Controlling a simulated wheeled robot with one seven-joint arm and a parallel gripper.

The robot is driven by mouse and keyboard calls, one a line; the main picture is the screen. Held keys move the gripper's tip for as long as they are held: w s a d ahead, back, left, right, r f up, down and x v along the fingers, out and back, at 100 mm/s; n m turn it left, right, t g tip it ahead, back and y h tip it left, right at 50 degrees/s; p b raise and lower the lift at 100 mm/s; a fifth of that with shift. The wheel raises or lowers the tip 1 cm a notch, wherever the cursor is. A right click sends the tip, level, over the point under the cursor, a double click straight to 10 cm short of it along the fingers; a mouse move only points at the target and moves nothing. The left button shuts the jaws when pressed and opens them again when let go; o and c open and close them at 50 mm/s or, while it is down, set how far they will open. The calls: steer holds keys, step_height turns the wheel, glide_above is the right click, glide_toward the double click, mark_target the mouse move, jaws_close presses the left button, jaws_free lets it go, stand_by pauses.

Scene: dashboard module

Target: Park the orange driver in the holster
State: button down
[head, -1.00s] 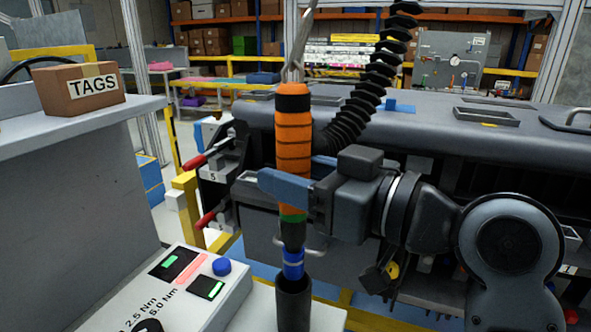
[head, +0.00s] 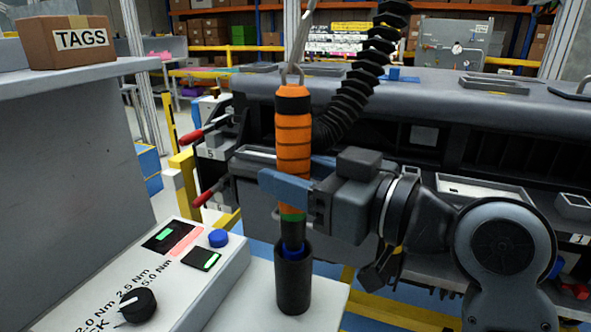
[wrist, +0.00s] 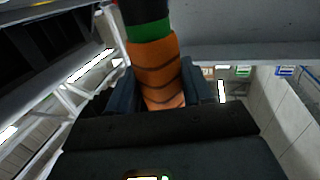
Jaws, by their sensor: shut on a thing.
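The orange driver (head: 293,150) stands upright, with black bands, a green ring near its lower end and a blue collar at the bottom. My gripper (head: 288,188) is shut on its orange grip from the right side. The driver's lower end is inside the mouth of the black cylindrical holster (head: 293,285), with part of the blue collar showing at the rim. How deep the tip sits is hidden. In the wrist view the orange grip (wrist: 158,75) is between my gripper's fingers (wrist: 158,85).
A controller box (head: 165,275) with a knob, blue button and green displays stands left of the holster. A TAGS carton (head: 80,42) sits on a shelf. The large grey dashboard module (head: 450,110) is behind. A cable runs up from the driver's top.

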mark_target(303, 220)
steer(key=shift+f+b, duration=2.2)
steer(key=shift+f, duration=0.85)
steer(key=shift+c, duration=1.9)
jaws_free()
steer(key=shift+d, duration=0.1)
